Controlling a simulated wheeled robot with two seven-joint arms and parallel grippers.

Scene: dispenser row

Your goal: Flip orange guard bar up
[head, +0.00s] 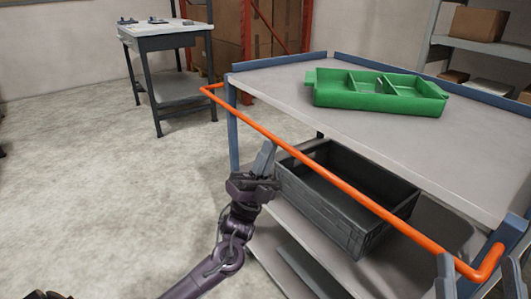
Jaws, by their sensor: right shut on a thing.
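The orange guard bar (335,178) runs along the near side of the cart, from the far left corner post to the near right corner. It sits out from the tabletop's edge, roughly level with it, and passes in front of the open space under the top. My right gripper (476,278) is at the lower right, partly cut off by the frame, with its fingers on either side of the bar's near right end.
A green divided tray (378,104) stands on the grey cart top (283,88). A dark crate (330,212) sits on the shelf below, behind the bar. A small workbench (165,30) stands at the back left. The floor to the left is clear.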

